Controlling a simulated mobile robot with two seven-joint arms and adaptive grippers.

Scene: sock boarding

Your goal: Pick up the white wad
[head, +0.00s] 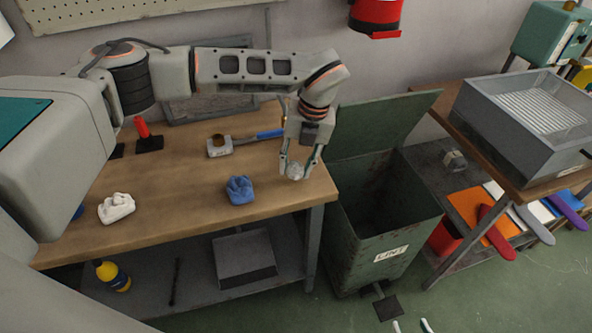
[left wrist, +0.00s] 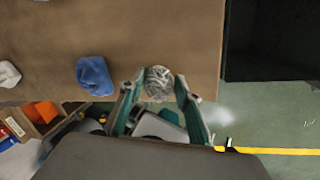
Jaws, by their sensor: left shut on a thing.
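My left gripper (head: 297,172) is over the right end of the workbench, its fingers pointing down. It is shut on a small crumpled grey wad (head: 295,171), which also shows between the fingertips in the left wrist view (left wrist: 158,82). The white wad (head: 116,208) lies on the bench at the left, well away from this gripper. It also shows at the left edge of the left wrist view (left wrist: 8,74). Two fingertips of my right gripper (head: 411,326) show apart at the bottom edge of the head view; the rest of it is out of frame.
A blue wad (head: 240,190) lies on the wooden bench (head: 180,195) between the white wad and my left gripper. A hammer-like tool (head: 219,146) lies behind. An open green bin (head: 365,248) labelled LINT stands right of the bench. A grey mesh-bottomed tray (head: 500,125) stands farther right.

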